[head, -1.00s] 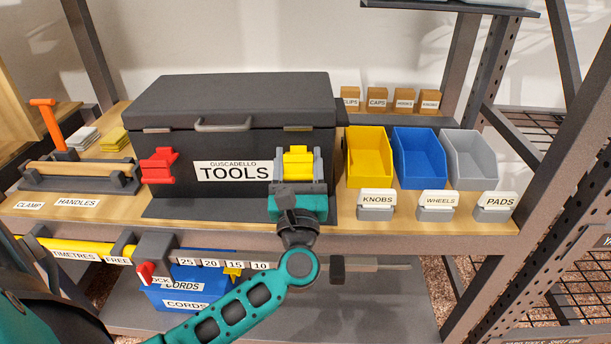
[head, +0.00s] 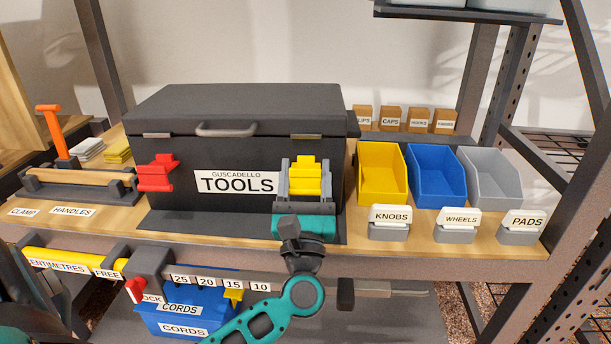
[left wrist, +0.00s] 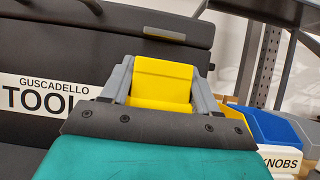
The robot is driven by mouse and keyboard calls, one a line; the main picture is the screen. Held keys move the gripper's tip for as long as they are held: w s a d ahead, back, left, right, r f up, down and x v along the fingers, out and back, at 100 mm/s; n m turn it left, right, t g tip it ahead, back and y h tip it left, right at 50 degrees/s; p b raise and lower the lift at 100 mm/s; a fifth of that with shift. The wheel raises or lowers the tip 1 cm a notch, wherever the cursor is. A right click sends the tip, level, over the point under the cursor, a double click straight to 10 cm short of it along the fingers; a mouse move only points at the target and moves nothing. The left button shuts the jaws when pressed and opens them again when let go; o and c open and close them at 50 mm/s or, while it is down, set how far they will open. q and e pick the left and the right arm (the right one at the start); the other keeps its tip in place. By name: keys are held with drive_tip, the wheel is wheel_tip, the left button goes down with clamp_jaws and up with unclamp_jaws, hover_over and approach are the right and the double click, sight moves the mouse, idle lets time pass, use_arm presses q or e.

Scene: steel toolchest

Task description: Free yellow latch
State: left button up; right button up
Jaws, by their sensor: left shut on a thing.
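The dark toolchest (head: 230,155) stands closed on the wooden shelf, with a grey lid handle and a TOOLS label. The yellow latch (head: 305,176) is on its front at the right; it also shows in the left wrist view (left wrist: 162,82). The red latch (head: 157,173) is on the front at the left. My left gripper (head: 306,190) is at the yellow latch, its grey fingers on either side of it, shut on it. The wrist view (left wrist: 160,95) shows a finger at each side of the yellow piece. The latch's lower part is hidden by my gripper. My right gripper is not seen.
Yellow (head: 382,175), blue (head: 436,176) and grey (head: 490,178) bins stand right of the chest, with label holders in front. Below the shelf edge are a yellow rail (head: 75,262) and a blue CORDS bin (head: 185,310).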

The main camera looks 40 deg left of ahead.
use_arm(q)
drive_tip(key=o, duration=1.4)
drive_tip(key=shift+s+d+f, duration=0.2)
drive_tip(key=shift+s+f, duration=0.05)
drive_tip(key=v, duration=1.2)
drive_tip(key=shift+s+r+b, duration=0.1)
drive_tip(key=shift+b, duration=0.3)
drive_tip(key=shift+r, duration=0.1)
